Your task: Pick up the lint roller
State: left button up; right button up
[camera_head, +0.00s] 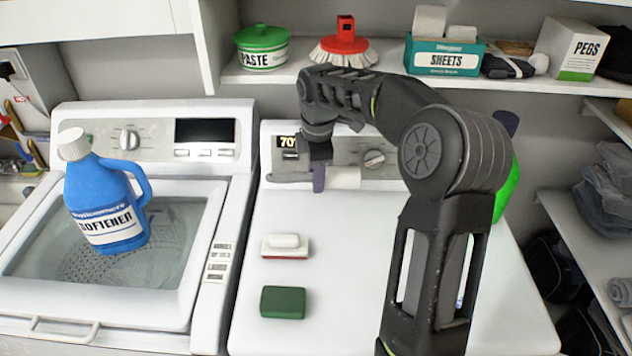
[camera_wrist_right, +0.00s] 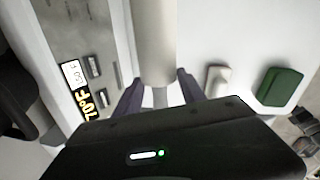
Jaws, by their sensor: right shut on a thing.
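The lint roller shows as a white cylinder (camera_head: 345,178) in front of the right-hand machine's control panel in the head view. In the right wrist view its pale roll (camera_wrist_right: 154,40) points away from my gripper, with a thin grey neck between the fingers. My right gripper (camera_head: 319,178) reaches down at the roller's left end; its dark purple fingers also show in the right wrist view (camera_wrist_right: 160,92), shut on the lint roller. The black gripper body hides the rest of the roller. I cannot tell whether it touches the machine top. My left gripper is not in view.
On the white machine top (camera_head: 330,285) lie a white-and-red brush (camera_head: 285,245) and a green sponge (camera_head: 283,302). A blue softener bottle (camera_head: 105,200) stands at the left. A shelf above holds a paste tub (camera_head: 262,48), a red brush (camera_head: 345,42) and boxes. My right arm covers the right side.

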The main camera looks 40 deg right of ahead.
dwell(0.5)
jog(key=o, duration=0.9)
jog(key=shift+c, duration=0.2)
jog(key=c, duration=0.6)
